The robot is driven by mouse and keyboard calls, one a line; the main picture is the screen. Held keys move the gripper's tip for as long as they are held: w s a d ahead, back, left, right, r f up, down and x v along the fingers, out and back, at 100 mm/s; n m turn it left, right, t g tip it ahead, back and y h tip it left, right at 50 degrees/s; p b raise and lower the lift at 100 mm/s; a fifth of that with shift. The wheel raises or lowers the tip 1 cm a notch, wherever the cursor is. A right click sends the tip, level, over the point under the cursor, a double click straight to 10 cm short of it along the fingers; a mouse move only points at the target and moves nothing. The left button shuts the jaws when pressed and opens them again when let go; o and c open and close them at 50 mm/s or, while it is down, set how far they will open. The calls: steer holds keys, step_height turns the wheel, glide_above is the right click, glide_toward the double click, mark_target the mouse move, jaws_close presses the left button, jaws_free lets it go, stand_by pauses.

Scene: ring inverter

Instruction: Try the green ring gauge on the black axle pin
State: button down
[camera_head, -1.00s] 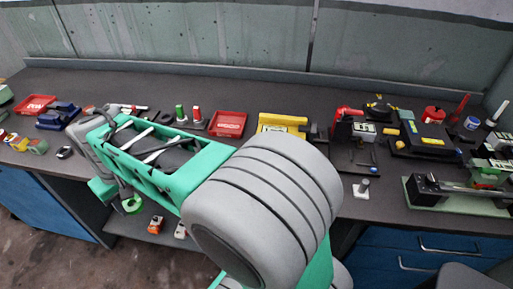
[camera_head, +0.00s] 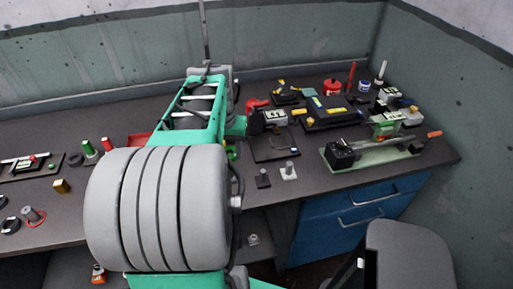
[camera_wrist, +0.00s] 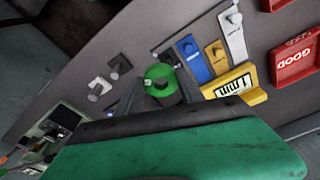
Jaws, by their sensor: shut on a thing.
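The green ring gauge (camera_wrist: 160,80) is between the fingertips of my gripper (camera_wrist: 158,90), which is shut on it. A bit of the green ring also shows in the head view (camera_head: 231,152), mostly hidden by my arm. The black axle pin (camera_head: 263,178) stands upright on a dark base near the bench's front edge, just right of the ring in the head view. In the wrist view the black pin (camera_wrist: 119,67) is left of the ring and apart from it. The ring's height above the bench is hard to tell.
A grey pin on a white base (camera_head: 289,171) stands close beside the black pin. A dark stand with a red part (camera_head: 270,120) is behind them. A green-based fixture (camera_head: 375,152) is to the right. Blue, yellow and white pin plates and a yellow block (camera_wrist: 232,87) lie on the ring's other side.

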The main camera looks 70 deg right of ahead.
mark_target(262, 172)
steer(key=s+m, duration=0.1)
steer(key=s, duration=0.2)
steer(key=s+d+m, duration=0.1)
steer(key=s, duration=0.2)
steer(key=s+d+m, duration=0.1)
steer(key=s, duration=0.2)
steer(key=shift+s+d+r, duration=0.2)
steer(key=shift+s+r, duration=0.05)
steer(key=shift+s, duration=0.05)
steer(key=shift+w, duration=0.1)
steer(key=shift+a+f, duration=0.15)
steer(key=shift+a, duration=0.05)
steer(key=shift+f+b, duration=0.35)
steer(key=shift+b, duration=0.05)
steer(key=shift+f+b, duration=1.5)
steer(key=shift+f, duration=0.75)
steer(key=shift+f+b, duration=0.7)
steer(key=shift+f, duration=0.35)
